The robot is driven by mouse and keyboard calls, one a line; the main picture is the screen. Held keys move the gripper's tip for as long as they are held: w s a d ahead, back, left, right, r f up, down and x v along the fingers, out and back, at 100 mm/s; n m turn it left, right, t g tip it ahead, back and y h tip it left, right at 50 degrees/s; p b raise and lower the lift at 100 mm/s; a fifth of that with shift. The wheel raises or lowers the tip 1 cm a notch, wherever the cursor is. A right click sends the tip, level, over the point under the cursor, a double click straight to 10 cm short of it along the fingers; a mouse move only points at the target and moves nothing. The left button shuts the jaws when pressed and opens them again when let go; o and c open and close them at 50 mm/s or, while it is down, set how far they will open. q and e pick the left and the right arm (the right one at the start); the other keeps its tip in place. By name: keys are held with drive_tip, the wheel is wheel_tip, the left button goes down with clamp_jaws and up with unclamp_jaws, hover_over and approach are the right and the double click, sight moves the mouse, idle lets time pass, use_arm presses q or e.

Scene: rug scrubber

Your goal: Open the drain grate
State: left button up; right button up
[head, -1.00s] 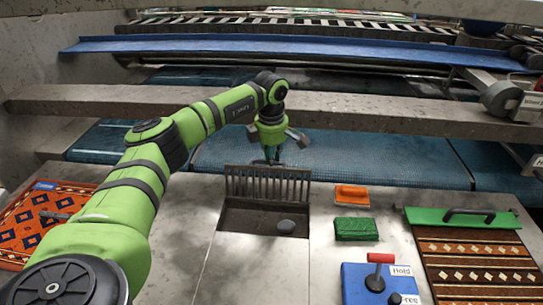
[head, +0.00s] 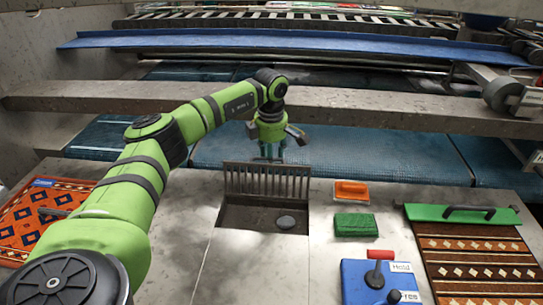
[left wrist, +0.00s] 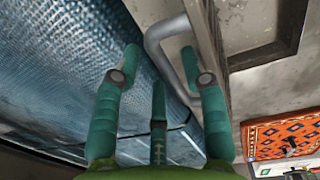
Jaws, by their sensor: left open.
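The drain grate (head: 267,180) is a dark metal grid that stands upright, tilted up along the back edge of the drain opening (head: 248,218). A grey rounded lump (head: 286,222) lies in the uncovered opening. My left gripper (head: 270,157) is just above and behind the top of the grate. Its teal fingers are spread and hold nothing. In the left wrist view the open fingers (left wrist: 160,65) are near a bent grey bar (left wrist: 160,42); I cannot tell whether they touch it. My right gripper is not in view.
An orange brush (head: 352,194) and a green pad (head: 355,226) lie right of the drain. A blue control box (head: 352,285) with levers stands nearer. Patterned rugs lie at left (head: 22,228) and right (head: 470,262). A grey beam (head: 400,112) crosses behind the gripper.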

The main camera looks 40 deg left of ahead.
use_arm(q)
wheel_tip(320, 180, up, 12)
drive_tip(key=shift+s+d, duration=0.25)
drive_tip(key=shift+s, duration=0.05)
drive_tip(key=shift+f, duration=0.1)
drive_tip(key=c, duration=0.6)
drive_tip(key=shift+a+f+m, duration=0.1)
drive_tip(key=shift+f+m, duration=0.05)
drive_tip(key=shift+m, duration=0.25)
clamp_jaws()
drive_tip(key=a+f+m+t+y+b, duration=0.1)
drive_tip(key=a+f+m+b, duration=0.3)
drive_tip(key=f+m, duration=0.6)
drive_tip(key=m+t+b, duration=0.1)
drive_tip(key=m+b, duration=0.1)
drive_tip(key=m, duration=0.5)
drive_tip(key=shift+a+f, duration=0.15)
drive_tip(key=shift+a, duration=0.25)
